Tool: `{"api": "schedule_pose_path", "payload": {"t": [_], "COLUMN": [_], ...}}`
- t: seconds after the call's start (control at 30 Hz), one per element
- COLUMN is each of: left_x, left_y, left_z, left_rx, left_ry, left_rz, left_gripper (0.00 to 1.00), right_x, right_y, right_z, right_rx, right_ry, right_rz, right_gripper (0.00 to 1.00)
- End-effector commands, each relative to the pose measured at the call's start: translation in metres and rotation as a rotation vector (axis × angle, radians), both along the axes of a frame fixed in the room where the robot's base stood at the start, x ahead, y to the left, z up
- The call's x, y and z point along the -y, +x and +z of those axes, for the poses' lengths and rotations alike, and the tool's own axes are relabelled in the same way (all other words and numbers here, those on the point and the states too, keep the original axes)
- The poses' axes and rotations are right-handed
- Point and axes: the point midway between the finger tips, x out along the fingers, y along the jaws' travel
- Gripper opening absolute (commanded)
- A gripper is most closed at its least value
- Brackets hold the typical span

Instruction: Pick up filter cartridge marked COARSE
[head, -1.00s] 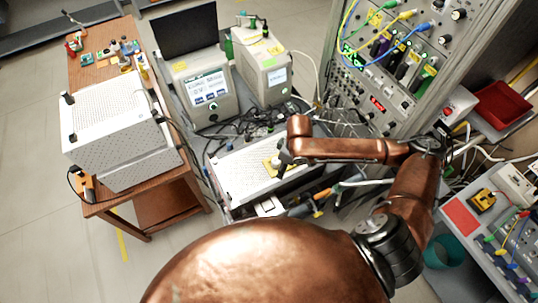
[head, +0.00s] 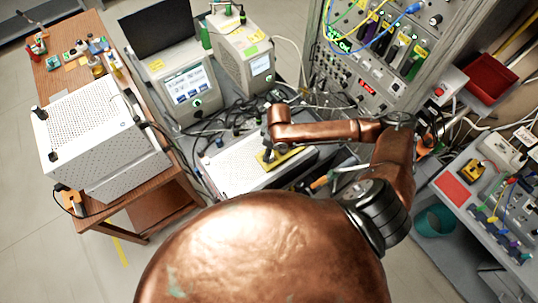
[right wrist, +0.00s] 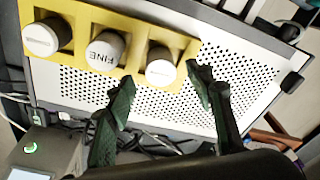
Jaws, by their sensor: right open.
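A yellow holder (right wrist: 190,50) carries three white-capped cartridges in the right wrist view. The middle cartridge (right wrist: 105,50) reads FINE. The left cartridge (right wrist: 42,38) has small lettering I cannot read. No mark is readable on the right cartridge (right wrist: 160,66). My right gripper (right wrist: 160,80) is open, its dark green fingers apart, with the right cartridge showing between and beyond the tips. I see nothing held. In the head view the holder (head: 281,157) sits on a white perforated box, with my right gripper (head: 267,137) above it. My left gripper is not in view.
The white perforated box (head: 228,168) stands among cables. Behind it are two instruments with screens (head: 188,85) (head: 260,65). A tall panel rack (head: 370,60) rises at the right. A wooden table (head: 60,75) with another perforated box (head: 90,120) is at left.

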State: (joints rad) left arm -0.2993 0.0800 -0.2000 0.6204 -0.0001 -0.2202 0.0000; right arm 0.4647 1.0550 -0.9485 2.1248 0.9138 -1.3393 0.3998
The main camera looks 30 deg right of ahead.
Motion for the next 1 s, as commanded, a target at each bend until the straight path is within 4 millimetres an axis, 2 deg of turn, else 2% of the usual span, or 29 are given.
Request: {"api": "schedule_pose_path", "payload": {"t": [0.13, 0.4, 1.0], "left_x": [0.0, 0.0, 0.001], "left_y": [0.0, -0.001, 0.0], "left_z": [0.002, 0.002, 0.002], "left_rx": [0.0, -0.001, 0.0], "left_ry": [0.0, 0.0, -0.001], "left_rz": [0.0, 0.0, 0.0], "left_gripper": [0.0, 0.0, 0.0], "right_x": [-0.001, -0.001, 0.0], "right_y": [0.0, 0.001, 0.0], "right_z": [-0.014, -0.016, -0.016], "right_rx": [-0.001, 0.001, 0.001], "right_ry": [0.001, 0.0, 0.001], "right_rz": [0.0, -0.001, -0.002], "right_gripper": [0.49, 0.47, 0.06]}}
